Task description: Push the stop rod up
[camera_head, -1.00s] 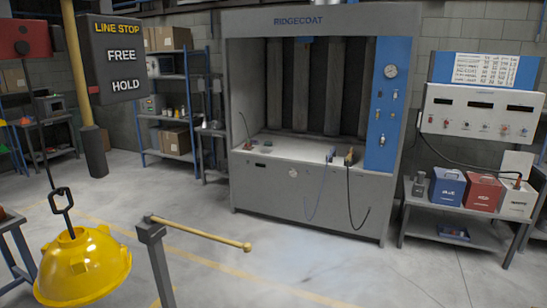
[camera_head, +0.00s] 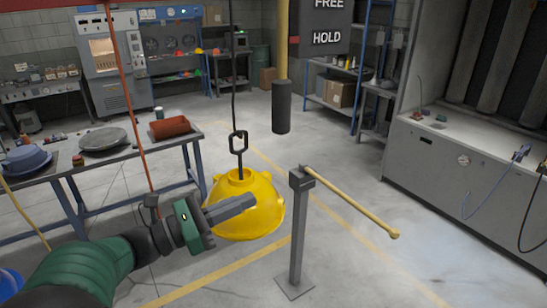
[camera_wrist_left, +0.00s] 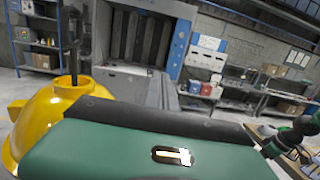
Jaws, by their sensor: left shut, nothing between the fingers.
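The stop rod is a vertical yellow rod with a dark cylindrical grip (camera_head: 281,106) at its lower end. It hangs beside the dark sign box (camera_head: 325,22) marked FREE and HOLD. My left gripper (camera_head: 254,201) is shut and empty, in front of the yellow hood in the picture, below and left of the grip and apart from it. In the left wrist view the gripper's green body fills the bottom, and the grip cannot be made out. A small part of my right arm shows at that view's right edge; its fingers are too small to read.
A yellow hood (camera_head: 262,215) hangs from a hook, close to my left gripper in the picture. A grey post (camera_head: 298,235) with a yellow lever (camera_head: 352,203) stands to its right. A table (camera_head: 130,155) stands left. Open floor lies behind the hood.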

